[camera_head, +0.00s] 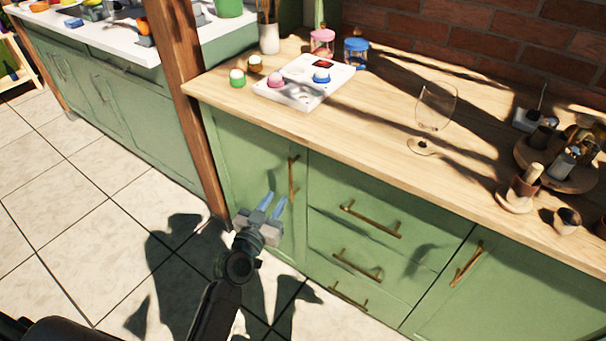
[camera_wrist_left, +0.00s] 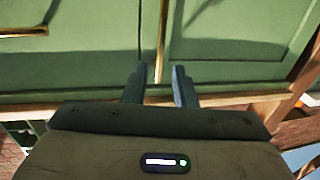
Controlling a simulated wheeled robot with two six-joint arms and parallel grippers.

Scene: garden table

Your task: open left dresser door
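The left dresser door (camera_head: 243,165) is green and looks closed, flush with the front. Its brass bar handle (camera_head: 292,177) stands upright near the door's right edge. My left gripper (camera_head: 275,205) is in front of the door, just below and left of the handle in the head view, with its two blue fingers apart. In the left wrist view, the handle (camera_wrist_left: 159,55) lines up with the gap between the open fingertips (camera_wrist_left: 159,72). I cannot tell whether a finger touches it. My right gripper is out of view.
Green drawers (camera_head: 365,240) with brass handles are right of the door, and another door (camera_head: 510,290) is further right. A wooden post (camera_head: 182,90) stands at the left. The wooden countertop (camera_head: 390,110) holds a wine glass (camera_head: 436,107) and a white tray (camera_head: 300,97). The tiled floor (camera_head: 75,225) is clear.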

